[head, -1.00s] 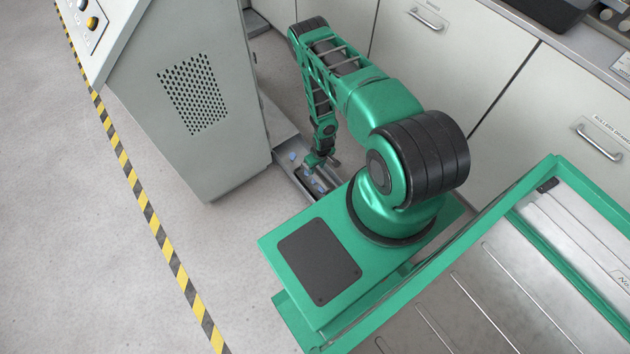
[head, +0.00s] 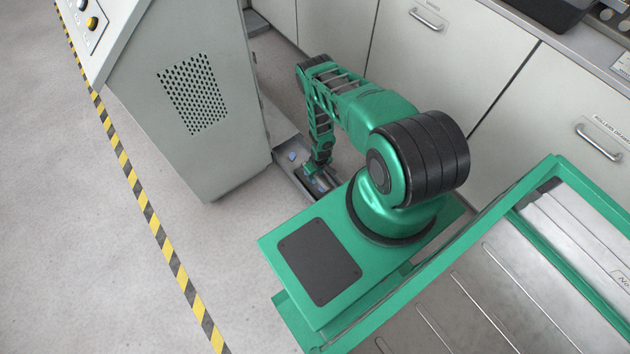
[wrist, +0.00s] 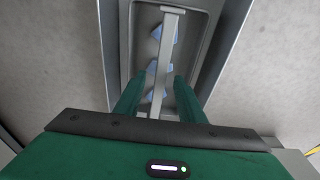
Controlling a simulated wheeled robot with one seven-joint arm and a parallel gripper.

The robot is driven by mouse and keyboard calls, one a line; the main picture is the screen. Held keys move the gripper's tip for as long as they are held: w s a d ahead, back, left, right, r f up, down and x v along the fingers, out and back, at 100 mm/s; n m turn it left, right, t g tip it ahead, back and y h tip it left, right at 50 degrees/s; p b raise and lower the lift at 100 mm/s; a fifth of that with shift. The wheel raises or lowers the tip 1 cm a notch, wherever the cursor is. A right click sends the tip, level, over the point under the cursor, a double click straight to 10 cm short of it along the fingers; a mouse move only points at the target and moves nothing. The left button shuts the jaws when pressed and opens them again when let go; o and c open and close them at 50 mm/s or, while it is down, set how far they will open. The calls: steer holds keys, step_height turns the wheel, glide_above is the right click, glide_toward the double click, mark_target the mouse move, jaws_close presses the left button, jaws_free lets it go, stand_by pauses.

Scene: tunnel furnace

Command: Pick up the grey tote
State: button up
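The grey tote (wrist: 195,40) is below my gripper in the wrist view. A pale grey bar handle (wrist: 165,50) runs along its middle, and several blue pieces (wrist: 157,68) lie inside. My gripper (wrist: 158,82) is open, with one green finger on each side of the handle. I cannot tell whether either finger touches it. In the head view my gripper (head: 316,172) is low at the tote, and my arm hides most of it.
The tote sits in a narrow grey trough (head: 283,131) beside the grey furnace cabinet (head: 185,95). White drawer fronts (head: 410,60) stand behind my arm. Open floor (head: 80,230) and a yellow-black stripe (head: 145,205) lie to the left.

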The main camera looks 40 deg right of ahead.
jaws_close()
steer(key=shift+w+r, duration=0.1)
